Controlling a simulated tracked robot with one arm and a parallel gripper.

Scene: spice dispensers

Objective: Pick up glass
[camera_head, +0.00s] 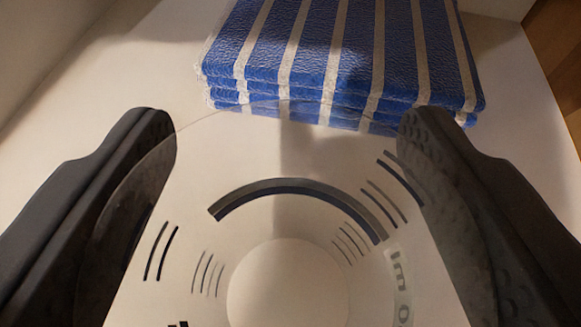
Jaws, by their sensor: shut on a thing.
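The left finger shows partly through the glass wall. The round base of the glass shows at the bottom centre. I cannot tell whether the base touches the surface below.
A stack of folded blue cloths with white stripes (350,50) lies just beyond the glass, on a white surface (110,100). The far rim overlaps the stack in the view. A brown wooden area (562,50) lies past the right edge. White surface is clear at the left.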

